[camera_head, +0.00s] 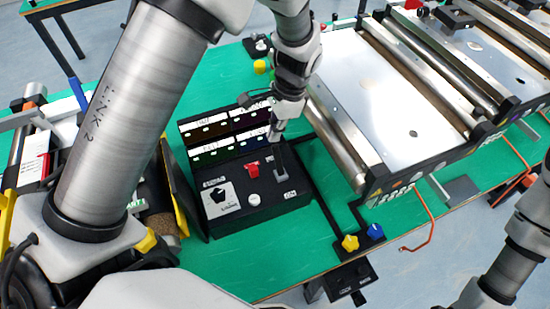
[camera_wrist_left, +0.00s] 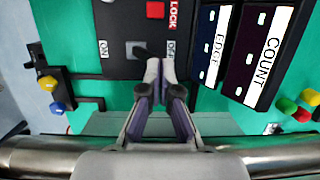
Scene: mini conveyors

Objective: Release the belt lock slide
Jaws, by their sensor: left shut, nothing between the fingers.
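The black control box (camera_head: 262,204) stands on the green table. In the left wrist view, a red block (camera_wrist_left: 155,10) sits beside a LOCK label (camera_wrist_left: 173,14); the red part also shows in the head view (camera_head: 251,168). A slide with a grey piece (camera_wrist_left: 135,48) lies between the ON label (camera_wrist_left: 103,48) and the OFF label (camera_wrist_left: 170,50). My left gripper (camera_head: 275,138) is shut and empty over the box, its tips (camera_wrist_left: 160,68) close to the OFF end. Contact with the slide cannot be told. My right gripper is out of view.
Dark labelled panels (camera_head: 226,135) stand at the back of the box. A white knob (camera_head: 253,199) is on its top. A conveyor (camera_head: 395,115) stands to the right. Yellow (camera_head: 350,243) and blue (camera_head: 375,231) knobs are near the front edge.

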